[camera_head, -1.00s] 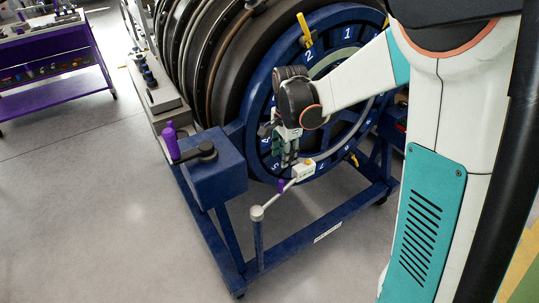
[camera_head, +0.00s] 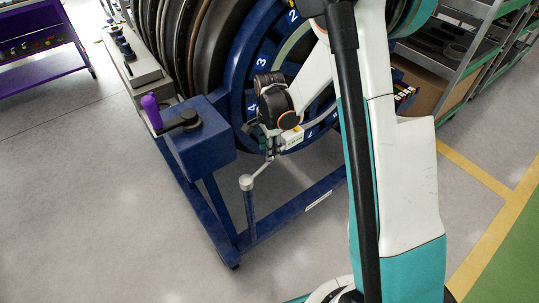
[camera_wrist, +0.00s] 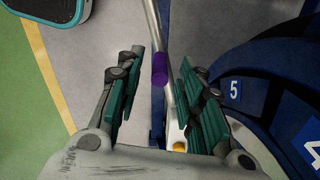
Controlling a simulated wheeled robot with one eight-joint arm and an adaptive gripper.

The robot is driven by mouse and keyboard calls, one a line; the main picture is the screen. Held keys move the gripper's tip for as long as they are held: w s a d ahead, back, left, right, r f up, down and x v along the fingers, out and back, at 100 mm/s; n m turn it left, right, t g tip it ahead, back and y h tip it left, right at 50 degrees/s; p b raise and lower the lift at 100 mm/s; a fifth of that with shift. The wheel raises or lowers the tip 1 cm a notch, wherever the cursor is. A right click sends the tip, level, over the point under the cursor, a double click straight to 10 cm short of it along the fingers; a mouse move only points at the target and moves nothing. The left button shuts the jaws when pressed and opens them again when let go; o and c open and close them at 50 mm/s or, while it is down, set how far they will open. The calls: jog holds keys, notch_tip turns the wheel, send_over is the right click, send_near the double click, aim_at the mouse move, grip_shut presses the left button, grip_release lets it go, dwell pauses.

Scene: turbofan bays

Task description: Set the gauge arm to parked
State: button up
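The gauge arm (camera_head: 262,168) is a thin grey rod running from the top of a short post (camera_head: 249,205) to a white gauge head (camera_head: 292,138) at the numbered blue ring. In the wrist view the rod (camera_wrist: 152,20) runs down from the top, with a purple grip (camera_wrist: 160,70) on it. My gripper (camera_wrist: 156,78) is open, its green-padded fingers on either side of the purple grip, the right one nearer. I cannot tell whether either touches it. In the head view my gripper (camera_head: 271,150) is at the rod, beside the gauge head, and hides the purple grip.
The blue ring (camera_head: 240,85) with white numbers stands behind the rod on a blue stand (camera_head: 290,212). Shelves (camera_head: 455,45) stand at the right. Open floor lies in front.

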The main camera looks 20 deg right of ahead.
jog(key=shift+f+b, duration=0.3)
jog(key=shift+f, duration=0.95)
jog(key=shift+c, duration=0.6)
grip_shut()
jog(key=shift+s, duration=0.1)
